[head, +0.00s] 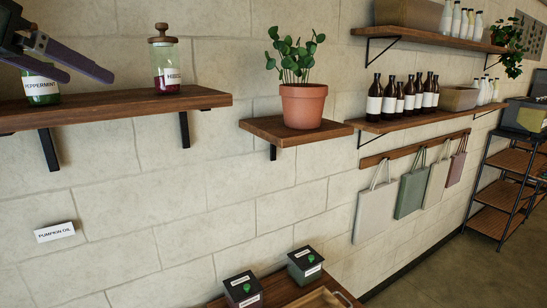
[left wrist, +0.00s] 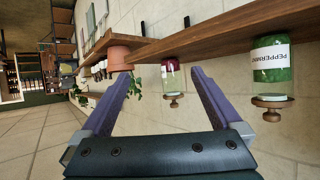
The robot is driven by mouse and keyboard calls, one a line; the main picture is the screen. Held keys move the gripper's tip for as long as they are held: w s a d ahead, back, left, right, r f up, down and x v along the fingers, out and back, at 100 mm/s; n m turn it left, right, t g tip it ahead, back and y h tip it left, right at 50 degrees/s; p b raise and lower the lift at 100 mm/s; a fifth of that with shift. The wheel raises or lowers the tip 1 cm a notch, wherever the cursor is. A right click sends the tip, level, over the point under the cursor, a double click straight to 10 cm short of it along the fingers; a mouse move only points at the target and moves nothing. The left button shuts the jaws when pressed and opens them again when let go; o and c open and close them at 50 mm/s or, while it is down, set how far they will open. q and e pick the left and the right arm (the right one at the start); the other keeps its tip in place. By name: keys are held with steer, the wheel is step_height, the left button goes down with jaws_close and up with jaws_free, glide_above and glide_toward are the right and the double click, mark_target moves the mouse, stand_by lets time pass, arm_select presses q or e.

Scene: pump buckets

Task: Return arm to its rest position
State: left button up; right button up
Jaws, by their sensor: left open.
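My left gripper (head: 88,77) is at the upper left of the head view, in front of the peppermint jar (head: 42,92) and partly hiding it. In the left wrist view its two purple fingers (left wrist: 164,74) are spread wide with nothing held. A red-filled jar (head: 166,77) with a wooden lid stands upright on the same shelf. In the left wrist view, which is turned over, that jar (left wrist: 170,80) appears between the fingers but beyond them. The green peppermint jar (left wrist: 271,65) is to the right, clear of the fingers. My right gripper is not in view.
The wooden jar shelf (head: 130,107) is close to the gripper. A potted plant (head: 303,105) stands on a smaller shelf to its right. Two dark pump buckets (head: 243,290) (head: 305,264) sit low on a wooden surface. Shelves with bottles (head: 400,97) and hanging bags are farther right.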

arm_select(q)
steer(key=s+d+f+g, duration=0.1)
steer(key=s+d+f, duration=0.25)
steer(key=f, duration=0.35)
steer(key=s+d+f+m+g, duration=0.1)
steer(key=s+d+f+g, duration=0.1)
steer(key=s+f, duration=0.35)
steer(key=s+d+f+g, duration=0.1)
steer(key=s+d+f, duration=0.2)
steer(key=f, duration=0.4)
steer(key=s+f+n+g+y, duration=0.1)
steer(key=s+f+g, duration=0.1)
steer(key=s, duration=0.8)
steer(key=s+d+f+n+g+y, duration=0.1)
steer(key=s+f, duration=0.4)
steer(key=s, duration=0.5)
steer(key=shift+s+f+g+y, duration=0.2)
steer(key=shift+s+g+y, duration=0.1)
steer(key=shift+g, duration=0.4)
steer(key=shift+d, duration=0.1)
